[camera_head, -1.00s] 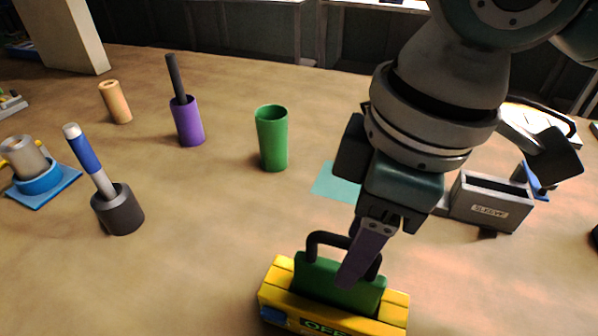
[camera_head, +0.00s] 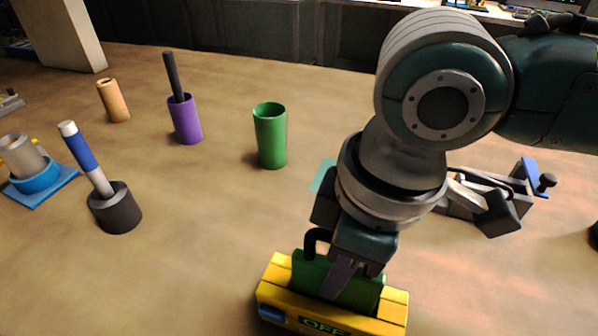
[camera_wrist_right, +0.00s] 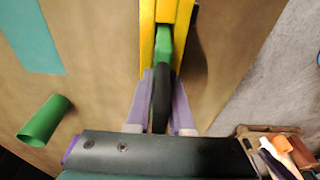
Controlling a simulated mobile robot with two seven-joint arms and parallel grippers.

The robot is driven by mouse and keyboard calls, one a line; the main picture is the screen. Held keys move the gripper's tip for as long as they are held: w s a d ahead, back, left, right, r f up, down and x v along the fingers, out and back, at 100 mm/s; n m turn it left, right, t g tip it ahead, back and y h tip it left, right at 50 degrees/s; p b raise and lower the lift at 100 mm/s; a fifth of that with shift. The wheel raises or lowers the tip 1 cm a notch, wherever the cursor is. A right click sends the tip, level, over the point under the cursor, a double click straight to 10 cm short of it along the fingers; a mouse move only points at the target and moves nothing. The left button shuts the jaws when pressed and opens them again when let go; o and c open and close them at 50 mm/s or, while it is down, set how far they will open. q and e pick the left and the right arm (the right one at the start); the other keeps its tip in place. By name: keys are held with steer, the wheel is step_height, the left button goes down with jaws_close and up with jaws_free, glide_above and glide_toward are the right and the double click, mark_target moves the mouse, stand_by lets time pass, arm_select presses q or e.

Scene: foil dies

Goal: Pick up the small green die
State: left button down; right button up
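The green die (camera_head: 353,290) is a green block with a black loop handle (camera_head: 312,240), standing in a yellow holder (camera_head: 274,284) marked "OFF". My right gripper (camera_head: 338,282) is lowered over it, hiding much of the handle and part of the die. In the right wrist view, the purple fingers of my right gripper (camera_wrist_right: 163,85) lie on either side of the black handle (camera_wrist_right: 161,104), with narrow gaps showing, so it looks open. The die's green top (camera_wrist_right: 164,42) shows between the yellow sides of the holder (camera_wrist_right: 148,45). My left gripper is out of view.
A green cup (camera_head: 270,138), purple cup (camera_head: 186,121) with a dark rod, dark round holder (camera_head: 117,212) with a blue-handled tool and tan tube (camera_head: 113,101) stand to the left.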

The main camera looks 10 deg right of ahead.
jaws_close()
stand_by(0.9)
